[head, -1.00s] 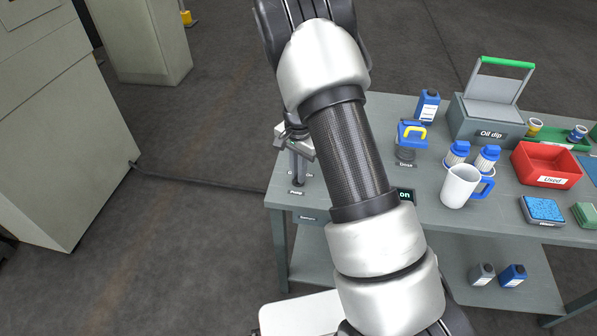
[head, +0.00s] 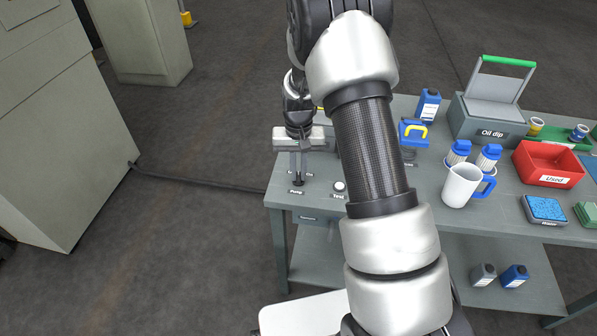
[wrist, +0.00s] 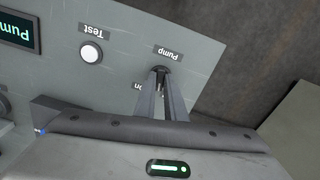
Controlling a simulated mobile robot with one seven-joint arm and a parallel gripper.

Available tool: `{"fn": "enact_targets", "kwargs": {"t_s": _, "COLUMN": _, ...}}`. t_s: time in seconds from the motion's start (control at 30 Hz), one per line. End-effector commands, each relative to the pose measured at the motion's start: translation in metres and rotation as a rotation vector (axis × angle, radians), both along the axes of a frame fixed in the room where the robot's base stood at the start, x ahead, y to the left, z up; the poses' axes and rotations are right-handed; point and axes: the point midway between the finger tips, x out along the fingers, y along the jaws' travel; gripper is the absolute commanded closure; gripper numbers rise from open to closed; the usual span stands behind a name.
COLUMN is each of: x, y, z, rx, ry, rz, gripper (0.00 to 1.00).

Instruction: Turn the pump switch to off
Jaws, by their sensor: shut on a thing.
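The pump switch (head: 297,181) is a dark knob at the left end of the bench, above the Pump label. In the wrist view its dark top (wrist: 161,71) shows just beyond the fingertips. My gripper (head: 298,174) points down over it, with its two fingers close together and shut on the switch. The wrist view shows the fingers (wrist: 162,85) meeting at the switch, with part of an "On" label beside them. The fingers hide much of the switch, so I cannot tell clearly which way it points. A lit Pump display (wrist: 17,30) shows partly in the wrist view.
A white Test button (head: 339,187) sits right of the switch. On the bench (head: 420,215) stand a white mug (head: 461,187), a red Used bin (head: 546,165) and the Oil dip box (head: 490,120). Open floor lies left of the bench.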

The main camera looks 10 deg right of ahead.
Motion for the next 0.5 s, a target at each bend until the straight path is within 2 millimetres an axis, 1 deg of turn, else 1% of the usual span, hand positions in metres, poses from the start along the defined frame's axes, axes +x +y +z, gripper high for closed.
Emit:
{"fn": "enact_targets", "kwargs": {"t_s": 0.2, "x": 0.0003, "y": -0.0003, "z": 0.0005, "rx": 0.001, "ry": -0.001, "rz": 0.164, "gripper": 1.00}}
{"fn": "enact_targets", "kwargs": {"t_s": 0.5, "x": 0.0003, "y": -0.0003, "z": 0.0006, "rx": 0.000, "ry": -0.001, "rz": 0.306, "gripper": 1.00}}
